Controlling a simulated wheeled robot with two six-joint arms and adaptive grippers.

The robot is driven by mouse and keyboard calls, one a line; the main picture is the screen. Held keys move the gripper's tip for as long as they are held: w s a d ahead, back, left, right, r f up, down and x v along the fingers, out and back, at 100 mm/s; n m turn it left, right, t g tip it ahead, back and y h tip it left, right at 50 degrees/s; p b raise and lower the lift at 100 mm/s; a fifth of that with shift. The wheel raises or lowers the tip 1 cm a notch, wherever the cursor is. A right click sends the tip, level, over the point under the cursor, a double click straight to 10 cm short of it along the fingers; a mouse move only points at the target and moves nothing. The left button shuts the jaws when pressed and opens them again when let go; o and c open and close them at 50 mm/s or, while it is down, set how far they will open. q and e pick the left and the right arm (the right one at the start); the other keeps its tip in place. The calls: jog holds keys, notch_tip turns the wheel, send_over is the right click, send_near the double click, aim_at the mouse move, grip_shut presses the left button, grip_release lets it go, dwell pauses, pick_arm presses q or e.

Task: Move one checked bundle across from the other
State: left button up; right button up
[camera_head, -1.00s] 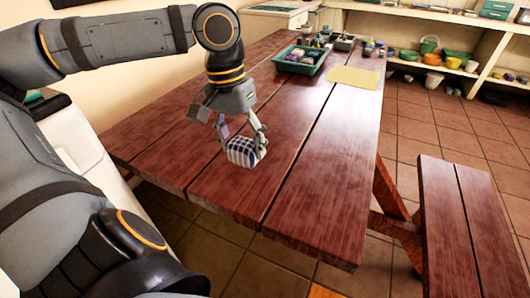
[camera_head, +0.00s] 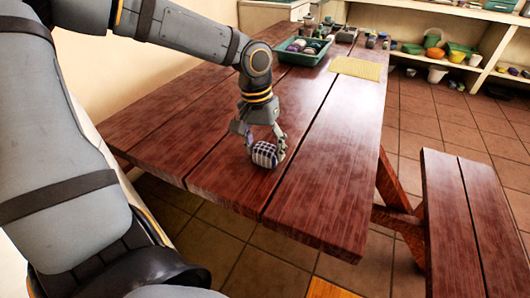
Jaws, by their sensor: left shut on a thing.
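A checked bundle (camera_head: 264,155), dark blue and white, is at the near part of the red-brown wooden table (camera_head: 330,190). My left gripper (camera_head: 265,148) comes down over it from above and is shut on it, one finger at each side. I cannot tell whether the bundle touches the tabletop or hangs just above it. I cannot make out a second checked bundle for certain; small rounded items lie in the green tray (camera_head: 283,58) at the back, too small to identify. My right gripper is not in view.
A yellow mat (camera_head: 357,68) lies right of the tray. Several small dark items stand at the table's far end. A bench (camera_head: 455,210) is at the right, and shelves with pots (camera_head: 455,55) stand behind. The table's near right part is bare.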

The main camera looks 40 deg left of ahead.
pick_arm(q)
jog(key=shift+f, duration=0.15)
jog(key=o, duration=1.3)
jog(key=shift+f, duration=0.1)
jog(key=shift+o, duration=0.2)
